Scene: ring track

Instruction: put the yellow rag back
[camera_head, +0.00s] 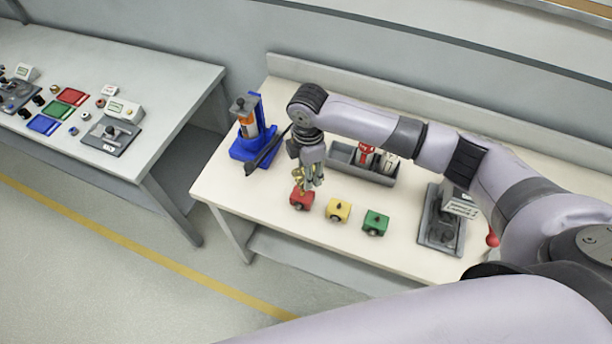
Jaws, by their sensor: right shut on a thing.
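My right gripper (312,176) is over the light table, just above and behind the red cart (302,200). It is shut on a small yellowish thing that looks like the yellow rag (299,178). The rag is mostly hidden by the fingers, and its outline is too small to make out. I cannot tell whether it touches the red cart. A grey tray (383,180) stands to the right of the gripper, with red and white items in it. My left gripper is out of view.
A yellow cart (339,210) and a green cart (375,223) stand right of the red one. A blue stand (242,150) is at the table's left, a grey device (440,232) at its right. Another table (150,75) with coloured parts stands left, across a gap.

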